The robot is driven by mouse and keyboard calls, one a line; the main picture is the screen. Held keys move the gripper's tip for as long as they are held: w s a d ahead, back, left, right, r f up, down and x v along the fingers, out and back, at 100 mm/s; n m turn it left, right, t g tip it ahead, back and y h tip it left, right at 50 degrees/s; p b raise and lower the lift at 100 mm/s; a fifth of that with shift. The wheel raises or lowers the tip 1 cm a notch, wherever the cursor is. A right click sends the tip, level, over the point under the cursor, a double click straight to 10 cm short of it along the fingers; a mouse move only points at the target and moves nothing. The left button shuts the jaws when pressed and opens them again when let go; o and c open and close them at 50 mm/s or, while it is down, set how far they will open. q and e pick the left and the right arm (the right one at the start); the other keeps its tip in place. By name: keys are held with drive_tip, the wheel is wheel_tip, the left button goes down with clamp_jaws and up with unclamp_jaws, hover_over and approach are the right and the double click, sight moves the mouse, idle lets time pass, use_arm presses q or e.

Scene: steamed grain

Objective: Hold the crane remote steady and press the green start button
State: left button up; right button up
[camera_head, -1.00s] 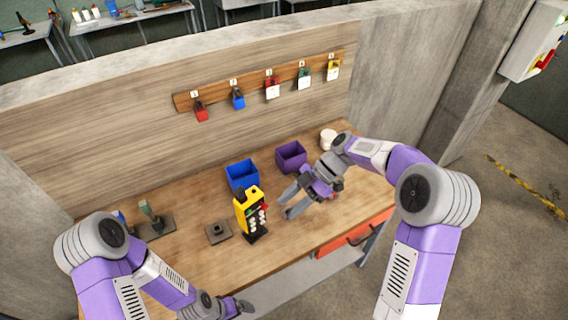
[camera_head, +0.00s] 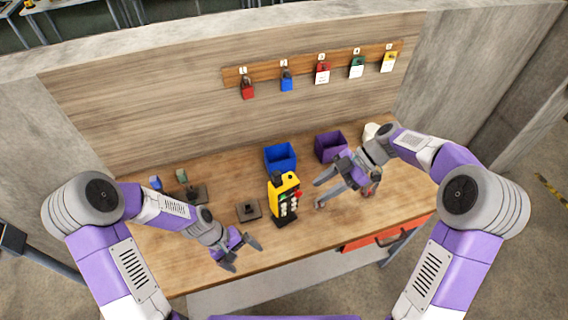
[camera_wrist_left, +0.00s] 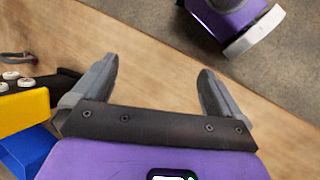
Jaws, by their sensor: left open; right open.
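The crane remote (camera_head: 284,183) is yellow with a black face, pale round buttons and a red button. It stands upright on the workbench; I cannot tell which button is the green start one. My left gripper (camera_head: 243,254) is open and empty, in front of the remote and to its left. In the left wrist view the remote (camera_wrist_left: 25,110) shows partly at the left edge, outside the open fingers (camera_wrist_left: 158,85). My right gripper (camera_head: 319,193) is open and empty, just right of the remote, its fingers pointing toward it with a gap.
A blue bin (camera_head: 280,158) and a purple bin (camera_head: 330,147) stand behind. A small dark block (camera_head: 248,210) and a joystick-like item (camera_head: 192,190) lie left of the remote. Padlocks hang on a wall rack (camera_head: 310,68). The wooden bench (camera_head: 190,265) is clear at front left.

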use_arm(q)
drive_tip(key=w+a+r+n+y, duration=0.15)
drive_tip(key=w+a+r, duration=0.3)
drive_tip(key=w, duration=0.45)
drive_tip(key=w+a+r+n+t+y, duration=0.15)
drive_tip(key=w+r, duration=0.25)
drive_tip(key=r, duration=0.5)
drive_tip(key=w+r+n+t+y, duration=0.1)
drive_tip(key=w+r+n, duration=0.15)
drive_tip(key=r, duration=0.65)
drive_tip(key=w+a+r+n+t+y, duration=0.1)
drive_tip(key=w+r, duration=0.4)
drive_tip(key=r, duration=0.4)
drive_tip(key=m+g, duration=0.2)
drive_tip(key=m, duration=0.4)
hover_over(284, 181)
drive_tip(key=shift+y, duration=0.4)
wheel_tip(284, 181, down, 8)
drive_tip(key=shift+s+a+r, duration=0.1)
drive_tip(key=shift+r, duration=0.05)
drive_tip(key=shift+f, duration=0.35)
wheel_tip(284, 181, down, 7)
drive_tip(key=shift+r, duration=0.1)
